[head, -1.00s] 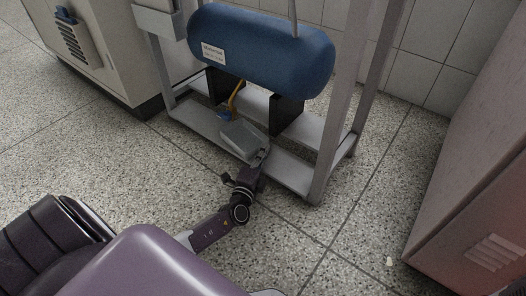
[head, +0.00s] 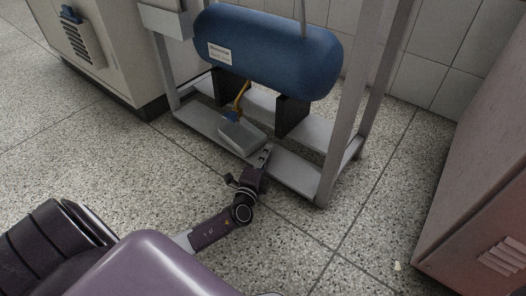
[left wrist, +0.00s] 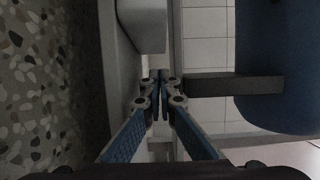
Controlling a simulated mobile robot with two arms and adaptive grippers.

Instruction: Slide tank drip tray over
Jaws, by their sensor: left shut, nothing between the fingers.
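The drip tray (head: 241,137) is a shallow grey box on the lower shelf of the metal stand, below the blue tank (head: 265,50). Its back left part lies under the yellow pipe (head: 241,95) with the blue valve (head: 231,117). My left gripper (head: 267,150) is shut and empty at the tray's right end; I cannot tell if it touches. In the left wrist view the closed fingertips (left wrist: 161,82) are just below the tray's edge (left wrist: 143,25). My right gripper is not in view.
The stand's front right leg (head: 342,120) rises to the right of my gripper. Dark tank supports (head: 291,115) stand on the shelf behind. A beige cabinet (head: 115,60) is at left, another cabinet (head: 475,190) at right. The speckled floor in front is clear.

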